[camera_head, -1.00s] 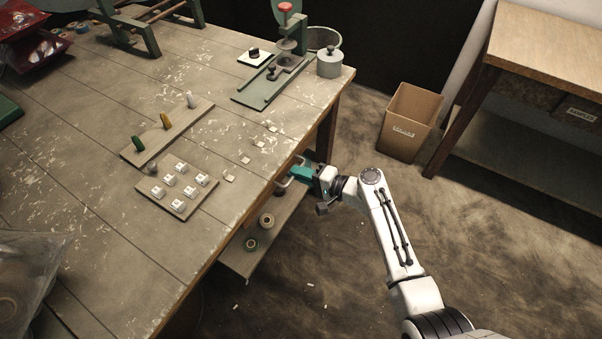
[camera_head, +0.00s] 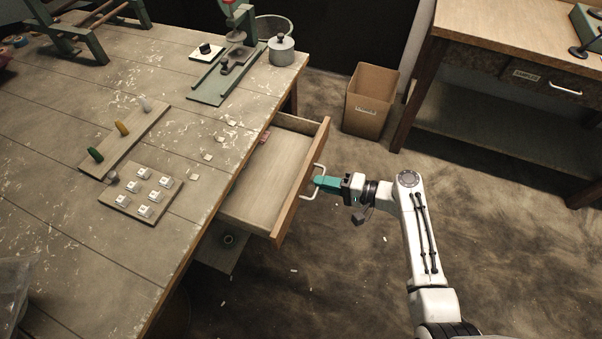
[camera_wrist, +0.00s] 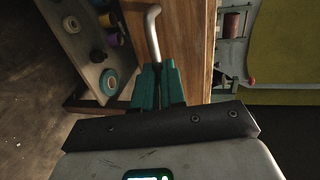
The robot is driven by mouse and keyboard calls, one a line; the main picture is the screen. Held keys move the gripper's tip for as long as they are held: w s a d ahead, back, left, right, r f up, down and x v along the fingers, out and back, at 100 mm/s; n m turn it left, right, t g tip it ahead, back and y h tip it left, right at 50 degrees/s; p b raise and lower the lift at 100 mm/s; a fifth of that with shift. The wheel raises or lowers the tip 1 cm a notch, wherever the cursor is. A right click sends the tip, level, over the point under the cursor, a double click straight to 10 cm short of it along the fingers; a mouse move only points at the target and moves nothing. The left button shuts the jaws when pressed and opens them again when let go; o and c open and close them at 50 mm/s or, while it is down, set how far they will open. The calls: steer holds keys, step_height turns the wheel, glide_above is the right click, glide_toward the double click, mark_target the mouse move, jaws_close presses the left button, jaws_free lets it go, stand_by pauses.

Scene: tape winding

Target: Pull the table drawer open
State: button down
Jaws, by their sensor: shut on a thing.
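The table drawer (camera_head: 270,186) stands well out from the right side of the wooden work table (camera_head: 110,255). Its inside shows a mostly bare wooden floor, with a small reddish thing near the back corner. A pale bar handle (camera_head: 312,183) is on the drawer front (camera_head: 303,182). My gripper (camera_head: 318,183) is shut on the handle, its teal fingers around the bar. In the wrist view the teal fingers (camera_wrist: 159,72) close on the handle (camera_wrist: 153,30) beside the drawer's wooden front (camera_wrist: 185,50).
A cardboard box (camera_head: 368,103) stands on the floor behind. A second table (camera_head: 490,35) with its own labelled drawer is at the back right. A shelf with rolls (camera_wrist: 90,50) lies under the work table. The floor around my arm has only small scraps.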

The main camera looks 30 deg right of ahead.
steer(key=f+v, duration=0.1)
steer(key=v, duration=0.7)
steer(key=shift+s+f, duration=0.2)
steer(key=shift+f, duration=0.2)
steer(key=c, duration=1.2)
jaws_free()
steer(key=shift+d, duration=0.1)
steer(key=v, duration=1)
steer(key=shift+s+d, duration=0.2)
steer(key=shift+s, duration=0.1)
steer(key=shift+r, duration=0.15)
